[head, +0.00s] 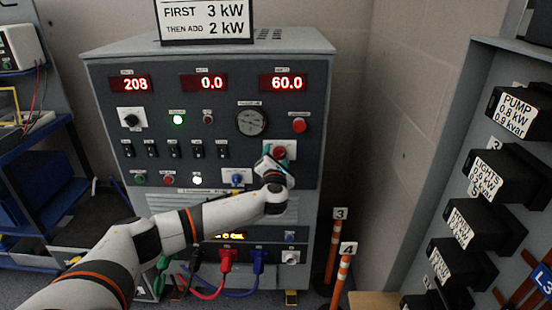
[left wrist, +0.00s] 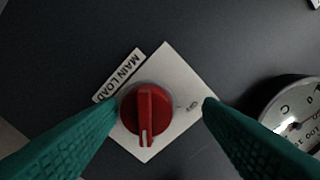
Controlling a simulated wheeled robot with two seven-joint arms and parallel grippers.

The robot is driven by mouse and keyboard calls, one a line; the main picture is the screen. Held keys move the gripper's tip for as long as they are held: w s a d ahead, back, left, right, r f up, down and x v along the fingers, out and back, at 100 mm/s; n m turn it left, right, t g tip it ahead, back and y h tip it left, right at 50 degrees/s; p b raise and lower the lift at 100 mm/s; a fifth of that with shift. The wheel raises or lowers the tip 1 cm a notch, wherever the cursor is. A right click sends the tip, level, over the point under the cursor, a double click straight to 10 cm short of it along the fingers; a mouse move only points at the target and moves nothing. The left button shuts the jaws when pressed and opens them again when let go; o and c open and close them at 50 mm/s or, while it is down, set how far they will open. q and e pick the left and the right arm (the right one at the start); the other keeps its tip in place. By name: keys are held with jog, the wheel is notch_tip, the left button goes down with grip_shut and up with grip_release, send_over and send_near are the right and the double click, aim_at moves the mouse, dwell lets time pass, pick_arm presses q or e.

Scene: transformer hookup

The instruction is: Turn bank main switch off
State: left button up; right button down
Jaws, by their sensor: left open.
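The main switch is a red rotary knob on a white square plate labelled "MAIN LOAD". In the head view the knob (head: 280,152) is on the right part of the grey cabinet front, below a red button. In the left wrist view the knob (left wrist: 147,118) shows a white pointer mark toward the bottom of the picture. My left gripper (head: 274,160) is at the plate in the head view, partly covering it. In the left wrist view its green fingers (left wrist: 162,108) are open, one on each side of the knob, without a visible grip. My right gripper is not in view.
The cabinet (head: 318,110) has red displays reading 208, 0.0 and 60.0. A round gauge (head: 251,122) is up and left of the knob. Red (head: 227,258) and blue (head: 259,260) plugs are low on the front. Black labelled load boxes (head: 500,178) line the right side.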

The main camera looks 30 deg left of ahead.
pick_arm(q)
jog(key=shift+a, duration=0.45)
jog(key=shift+w, duration=0.15)
